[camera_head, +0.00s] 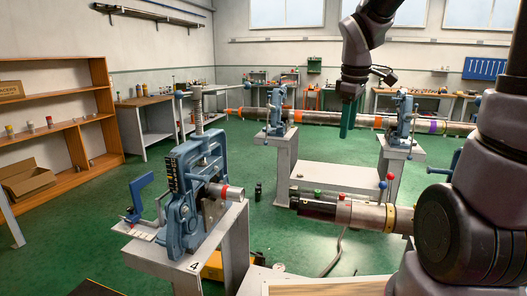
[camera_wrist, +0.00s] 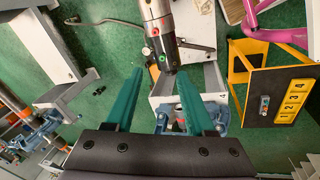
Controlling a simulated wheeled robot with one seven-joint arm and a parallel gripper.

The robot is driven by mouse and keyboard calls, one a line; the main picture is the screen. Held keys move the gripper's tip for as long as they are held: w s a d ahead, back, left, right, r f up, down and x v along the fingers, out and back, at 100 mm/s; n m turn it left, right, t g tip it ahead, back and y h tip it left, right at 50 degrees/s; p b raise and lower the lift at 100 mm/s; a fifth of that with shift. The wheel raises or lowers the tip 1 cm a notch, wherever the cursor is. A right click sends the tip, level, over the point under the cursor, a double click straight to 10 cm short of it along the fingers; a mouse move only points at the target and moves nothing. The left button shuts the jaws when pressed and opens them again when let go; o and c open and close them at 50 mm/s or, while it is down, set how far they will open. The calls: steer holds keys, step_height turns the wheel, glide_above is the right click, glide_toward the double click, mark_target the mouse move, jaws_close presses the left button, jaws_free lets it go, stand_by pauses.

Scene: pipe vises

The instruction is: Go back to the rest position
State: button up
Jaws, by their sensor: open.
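My gripper (camera_head: 347,130) hangs from the raised arm at the upper right of the head view, its green fingers pointing down. In the wrist view the two green fingers (camera_wrist: 161,72) are spread apart with nothing held between them. A grey pipe tool with a dark body (camera_wrist: 160,32) shows beyond the fingertips, apart from them as far as I can tell. In the head view a blue pipe vise (camera_head: 192,190) stands on a grey pedestal marked 4, with a short pipe end in it.
A long pipe (camera_head: 320,118) with orange and purple bands lies across two more blue vises behind. A metal pipe tool (camera_head: 352,212) extends from the right at front. A wooden shelf (camera_head: 60,135) stands left. Green floor is open at centre left.

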steer(key=s+d+r+m+t+y, duration=0.1)
steer(key=s+r+m+t, duration=0.1)
steer(key=s+r+m, duration=0.2)
steer(key=s+r+m+t+y, duration=0.1)
steer(key=s+r+m+t, duration=0.1)
steer(key=s+r+m, duration=0.3)
steer(key=s+m, duration=0.4)
steer(key=m, duration=0.1)
steer(key=shift+s+d+m+y, duration=0.15)
steer(key=shift+d+m+y, duration=0.15)
steer(key=shift+d, duration=0.1)
